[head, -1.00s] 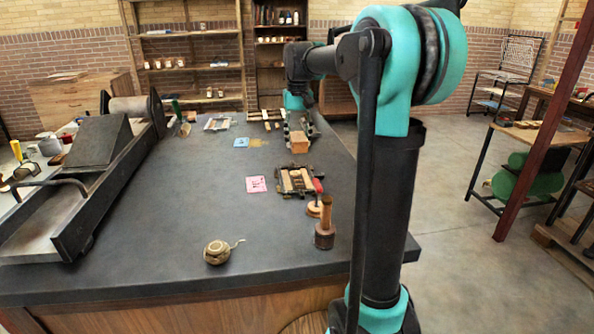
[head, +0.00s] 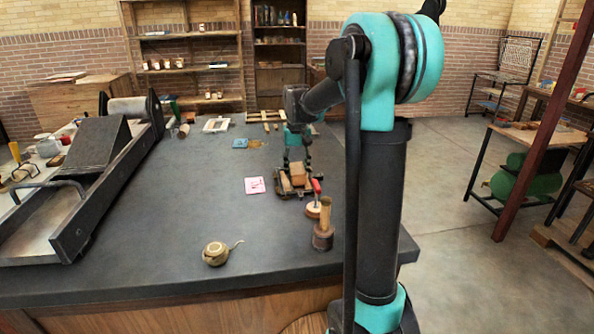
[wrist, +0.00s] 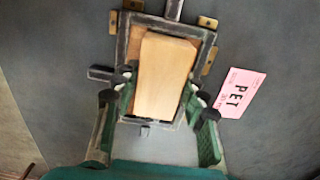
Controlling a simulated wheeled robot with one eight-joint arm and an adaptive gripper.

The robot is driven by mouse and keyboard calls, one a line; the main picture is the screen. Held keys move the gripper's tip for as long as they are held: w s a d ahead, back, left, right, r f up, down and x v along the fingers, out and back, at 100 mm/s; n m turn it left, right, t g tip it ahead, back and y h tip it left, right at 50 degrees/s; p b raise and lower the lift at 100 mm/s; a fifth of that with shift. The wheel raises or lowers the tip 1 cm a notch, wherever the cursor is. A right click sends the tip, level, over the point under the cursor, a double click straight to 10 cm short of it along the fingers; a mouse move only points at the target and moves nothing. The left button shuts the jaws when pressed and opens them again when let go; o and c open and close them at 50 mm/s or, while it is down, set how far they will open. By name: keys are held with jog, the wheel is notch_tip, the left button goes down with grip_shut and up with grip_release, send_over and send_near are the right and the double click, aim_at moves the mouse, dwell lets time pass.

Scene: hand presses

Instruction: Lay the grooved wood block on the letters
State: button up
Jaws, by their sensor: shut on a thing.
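My gripper (head: 297,160) is shut on the light wood block (head: 298,174). In the wrist view, the fingers of my gripper (wrist: 164,86) stand on either side of the block (wrist: 165,75). The block is over a dark metal frame (wrist: 208,40), which lies on the dark table with wood strips inside it. The frame also shows under the block in the head view (head: 286,191). The letters are not visible; the block covers the frame's middle. I cannot tell whether the block touches what is below it. Its grooves do not show.
A pink card (head: 255,185) lies left of the frame. A red-handled tool (head: 317,187) and a wooden mallet (head: 324,225) stand close on its near right. A ball of twine (head: 215,253) lies nearer. A large press (head: 90,170) fills the table's left side. The middle-left tabletop is clear.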

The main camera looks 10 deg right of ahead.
aim_at(297, 168)
jog(key=shift+f, duration=0.4)
jog(key=o, duration=1.2)
notch_tip(297, 168, up, 13)
jog(key=shift+f, duration=0.1)
